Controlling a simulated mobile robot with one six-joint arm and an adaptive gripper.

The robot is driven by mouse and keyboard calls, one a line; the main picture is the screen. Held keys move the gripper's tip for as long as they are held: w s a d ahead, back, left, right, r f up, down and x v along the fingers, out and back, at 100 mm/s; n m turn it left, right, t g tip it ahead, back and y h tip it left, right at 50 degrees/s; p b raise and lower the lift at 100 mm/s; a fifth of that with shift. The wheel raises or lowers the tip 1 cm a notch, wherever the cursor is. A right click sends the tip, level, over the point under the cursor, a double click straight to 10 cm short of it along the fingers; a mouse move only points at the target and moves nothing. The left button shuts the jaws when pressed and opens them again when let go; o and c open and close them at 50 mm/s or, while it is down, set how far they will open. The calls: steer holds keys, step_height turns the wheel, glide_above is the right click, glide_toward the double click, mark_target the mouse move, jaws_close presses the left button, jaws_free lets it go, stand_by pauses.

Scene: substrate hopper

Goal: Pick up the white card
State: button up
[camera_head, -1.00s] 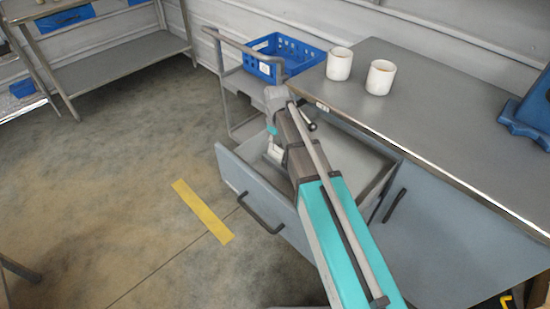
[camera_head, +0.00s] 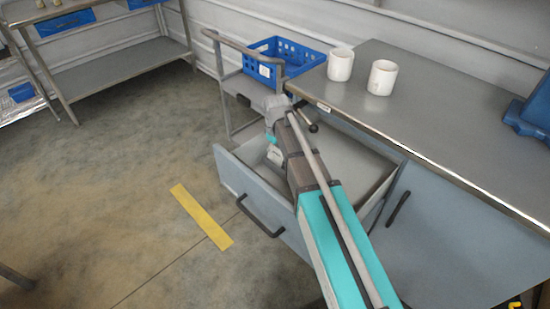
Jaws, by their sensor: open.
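The drawer (camera_head: 242,173) under the grey counter is pulled open. My arm reaches over it from the lower right, and my gripper (camera_head: 272,147) points down at its left part. The fingers are small and partly hidden by my arm, with no held thing visible between them. A small pale patch (camera_head: 275,155) shows by the gripper inside the drawer. I cannot tell whether it is the white card or part of my gripper. My arm hides much of the drawer's middle.
Two white cups (camera_head: 361,71) stand on the grey counter (camera_head: 440,110), with a blue object (camera_head: 530,110) at its right. A blue crate (camera_head: 285,59) sits on a cart behind the drawer. The floor left of the drawer, with a yellow strip (camera_head: 202,217), is clear.

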mark_target(276, 150)
jaws_close()
stand_by(0.4)
steer(key=shift+r, duration=0.15)
step_height(276, 150, up, 10)
steer(key=p, duration=1)
stand_by(0.7)
